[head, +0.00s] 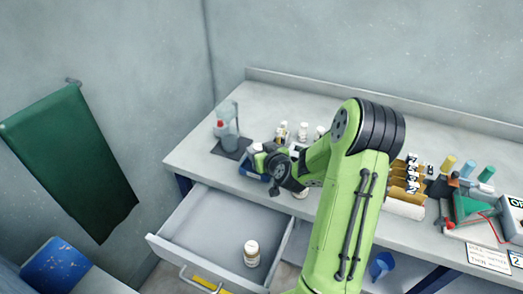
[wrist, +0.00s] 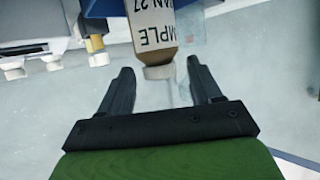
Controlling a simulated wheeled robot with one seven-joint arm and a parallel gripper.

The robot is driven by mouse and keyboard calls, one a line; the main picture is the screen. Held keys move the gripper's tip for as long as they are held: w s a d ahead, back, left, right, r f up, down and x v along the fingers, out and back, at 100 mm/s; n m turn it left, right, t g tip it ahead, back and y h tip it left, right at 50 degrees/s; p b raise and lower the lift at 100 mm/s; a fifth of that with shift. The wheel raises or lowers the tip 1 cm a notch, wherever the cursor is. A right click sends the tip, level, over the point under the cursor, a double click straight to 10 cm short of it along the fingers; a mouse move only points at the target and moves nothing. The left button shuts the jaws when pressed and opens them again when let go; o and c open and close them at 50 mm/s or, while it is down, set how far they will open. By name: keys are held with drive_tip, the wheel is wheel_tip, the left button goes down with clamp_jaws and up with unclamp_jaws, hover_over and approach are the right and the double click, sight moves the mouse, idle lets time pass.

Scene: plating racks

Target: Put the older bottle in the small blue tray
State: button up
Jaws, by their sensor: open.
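In the wrist view a bottle (wrist: 155,35) with a white label reading "…MPLE" and "…AN 27" is just beyond my gripper (wrist: 155,80). Its capped end points between the two spread, empty fingers. Blue shows behind this bottle. In the head view my gripper (head: 285,178) is low over the bench's front edge, beside the small blue tray (head: 247,171). A white bottle (head: 258,161) shows at that tray, partly hidden by my arm. Another white-capped bottle (head: 252,255) stands upright in the open drawer. I cannot read dates in the head view.
Several small bottles (head: 303,131) stand farther back on the bench. A clear wash bottle (head: 228,128) stands on a dark mat at the left. The drawer (head: 205,225) juts out in front. Racks and coloured items (head: 467,169) fill the right side.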

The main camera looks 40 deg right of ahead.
drive_tip(key=shift+r, duration=0.1)
drive_tip(key=shift+s+r+p, duration=0.1)
drive_tip(key=shift+r+p, duration=0.15)
drive_tip(key=shift+p, duration=0.1)
drive_tip(key=b+v, duration=0.8)
drive_tip(key=v, duration=0.4)
drive_tip(key=s+a+f+n+g+y, duration=0.1)
drive_tip(key=s+a+n+g+y, duration=0.1)
drive_tip(key=a, duration=0.6)
drive_tip(key=s+a+f+n+g+y, duration=0.1)
drive_tip(key=a+n+g, duration=0.1)
drive_tip(key=a, duration=0.5)
drive_tip(key=s+a+r+g, duration=0.1)
drive_tip(key=s+a, duration=0.1)
drive_tip(key=s, duration=0.5)
drive_tip(key=s+a+r+m+g, duration=0.1)
drive_tip(key=s+a+g, duration=0.1)
drive_tip(key=s, duration=0.5)
drive_tip(key=shift+a+r+p, duration=0.25)
drive_tip(key=shift+a+p, duration=0.1)
drive_tip(key=shift+a, duration=0.2)
